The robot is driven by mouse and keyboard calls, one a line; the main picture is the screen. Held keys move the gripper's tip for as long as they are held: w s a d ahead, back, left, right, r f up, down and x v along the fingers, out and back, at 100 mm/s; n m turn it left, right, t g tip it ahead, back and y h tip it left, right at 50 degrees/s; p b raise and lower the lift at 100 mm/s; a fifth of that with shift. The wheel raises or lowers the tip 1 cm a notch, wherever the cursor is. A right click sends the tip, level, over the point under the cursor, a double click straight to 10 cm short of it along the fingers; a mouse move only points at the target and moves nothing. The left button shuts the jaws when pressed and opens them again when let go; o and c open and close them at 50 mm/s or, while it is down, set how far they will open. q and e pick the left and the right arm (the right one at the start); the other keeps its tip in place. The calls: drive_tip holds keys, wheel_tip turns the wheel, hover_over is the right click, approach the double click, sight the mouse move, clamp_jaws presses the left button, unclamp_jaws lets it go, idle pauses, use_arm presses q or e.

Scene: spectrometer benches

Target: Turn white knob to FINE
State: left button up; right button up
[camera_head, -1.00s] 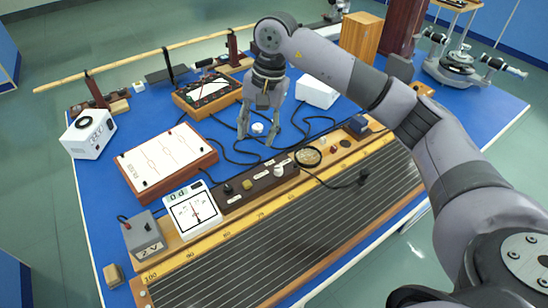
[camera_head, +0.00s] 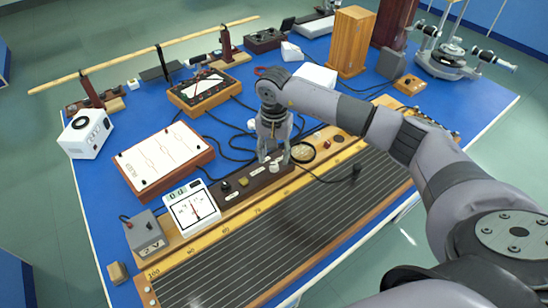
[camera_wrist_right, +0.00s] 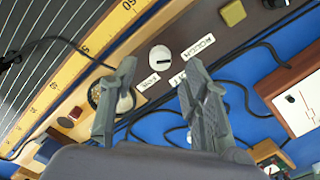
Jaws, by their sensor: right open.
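The white knob (camera_head: 274,168) sits on a dark brown strip (camera_head: 232,194) along the bench apparatus. In the right wrist view the white knob (camera_wrist_right: 160,58) is round with a dark mark on its face; I cannot tell which label the mark indicates. A ROUGH label (camera_wrist_right: 198,46) and a FINE label (camera_wrist_right: 150,81) lie near it. My right gripper (camera_head: 274,159) is open, pointing down just over the knob. In the wrist view its fingertips (camera_wrist_right: 160,64) flank the knob, with gaps on both sides; contact does not show. My left gripper is not in view.
A yellowish square knob (camera_head: 243,182) and a black knob share the strip. A white meter (camera_head: 191,208) stands left, a round brass-coloured dial (camera_head: 303,151) right. A black cable (camera_head: 325,180) loops nearby. The ruled wire board (camera_head: 260,245) lies in front.

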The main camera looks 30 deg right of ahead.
sight(274, 165)
drive_tip(key=shift+f, duration=1.75)
drive_tip(key=shift+c, duration=0.6)
clamp_jaws()
